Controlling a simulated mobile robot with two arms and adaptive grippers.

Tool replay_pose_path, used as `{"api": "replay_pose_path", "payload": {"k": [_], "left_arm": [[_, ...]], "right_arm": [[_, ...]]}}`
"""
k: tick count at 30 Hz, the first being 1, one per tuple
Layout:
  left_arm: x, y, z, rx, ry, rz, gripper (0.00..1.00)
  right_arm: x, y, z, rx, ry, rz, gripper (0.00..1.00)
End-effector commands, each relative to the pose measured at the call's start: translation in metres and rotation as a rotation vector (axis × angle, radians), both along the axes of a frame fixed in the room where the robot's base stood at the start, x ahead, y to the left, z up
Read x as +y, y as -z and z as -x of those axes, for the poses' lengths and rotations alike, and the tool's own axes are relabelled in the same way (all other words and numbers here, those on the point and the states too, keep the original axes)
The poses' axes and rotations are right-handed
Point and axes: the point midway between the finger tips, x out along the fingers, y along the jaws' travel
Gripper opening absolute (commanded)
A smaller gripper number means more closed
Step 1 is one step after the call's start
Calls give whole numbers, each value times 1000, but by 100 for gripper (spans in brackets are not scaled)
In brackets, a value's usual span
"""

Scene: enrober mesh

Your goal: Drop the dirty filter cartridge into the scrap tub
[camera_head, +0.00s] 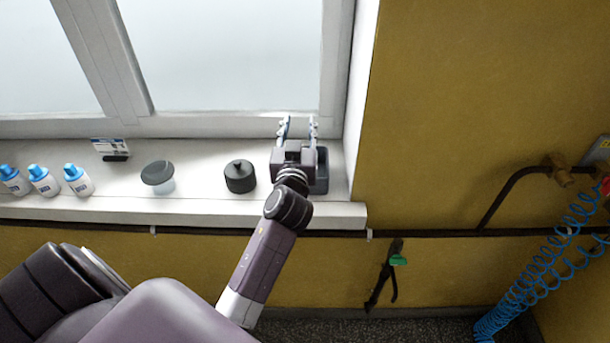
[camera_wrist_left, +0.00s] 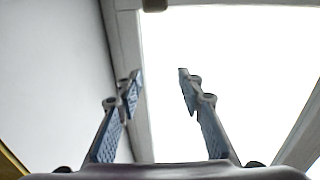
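My left gripper (camera_head: 299,124) is above the right end of the windowsill, its fingers pointing toward the window. In the left wrist view its two fingers (camera_wrist_left: 156,82) stand apart with nothing between them. A dark grey tub (camera_head: 321,173), which looks like the scrap tub, stands on the sill behind and below the gripper. The gripper hides most of it, so its inside cannot be seen. A black ridged cylinder with a top knob (camera_head: 240,178) stands upright on the sill to its left. I cannot tell whether it is the filter cartridge. My right gripper is not in view.
A clear jar with a grey lid (camera_head: 158,177) and several blue-capped white bottles (camera_head: 44,182) stand farther left on the sill (camera_head: 208,198). A small card (camera_head: 108,146) stands behind. The window frame (camera_head: 333,70) is close to the gripper. Green-marked pliers (camera_head: 385,275) hang below.

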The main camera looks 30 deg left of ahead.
Motion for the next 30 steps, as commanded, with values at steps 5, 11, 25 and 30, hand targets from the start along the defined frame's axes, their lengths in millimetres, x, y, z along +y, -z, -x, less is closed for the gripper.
{"api": "replay_pose_path", "payload": {"k": [5, 11, 25, 30], "left_arm": [[-1, 0, 1, 1, 0, 0, 35], [-12, 2, 21, 2, 0, 3, 35], [-36, 0, 66, 1, 0, 0, 35], [-36, 0, 66, 0, 0, 0, 35]], "right_arm": [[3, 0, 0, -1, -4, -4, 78], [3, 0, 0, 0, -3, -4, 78], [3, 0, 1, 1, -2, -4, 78], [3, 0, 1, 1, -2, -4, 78]]}}
